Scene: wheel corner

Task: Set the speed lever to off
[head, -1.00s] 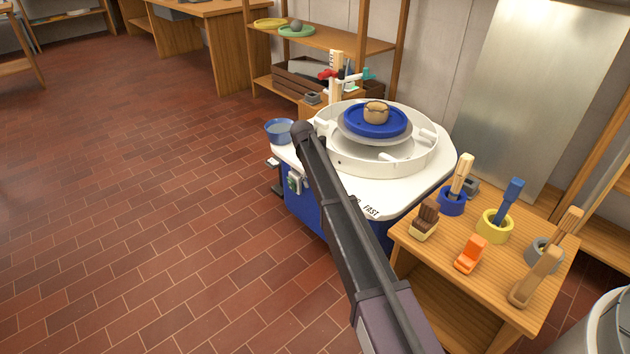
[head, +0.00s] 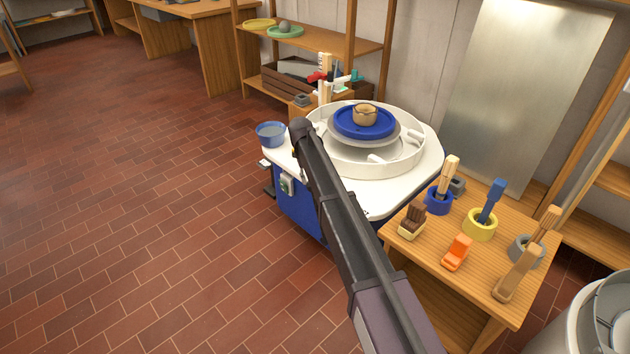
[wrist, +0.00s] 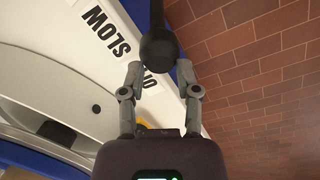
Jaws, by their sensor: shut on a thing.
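The speed lever shows in the wrist view as a black ball knob (wrist: 158,50) on a dark rod running to the top edge. My gripper (wrist: 158,72) has its two fingers on either side of the knob and is shut on it. The white wheel deck (wrist: 118,62) bears the word SLOW, and a second label beside the left finger, partly covered, that seems to read OFF. The knob is beside this second label, at the deck's edge. In the head view the potter's wheel (head: 428,160) is visible, but my arm hides the lever and my gripper.
A blue bowl (head: 271,135) is at the deck's left corner. A wooden table (head: 480,262) with tools stands at the right. The tiled floor (head: 130,220) at the left is clear.

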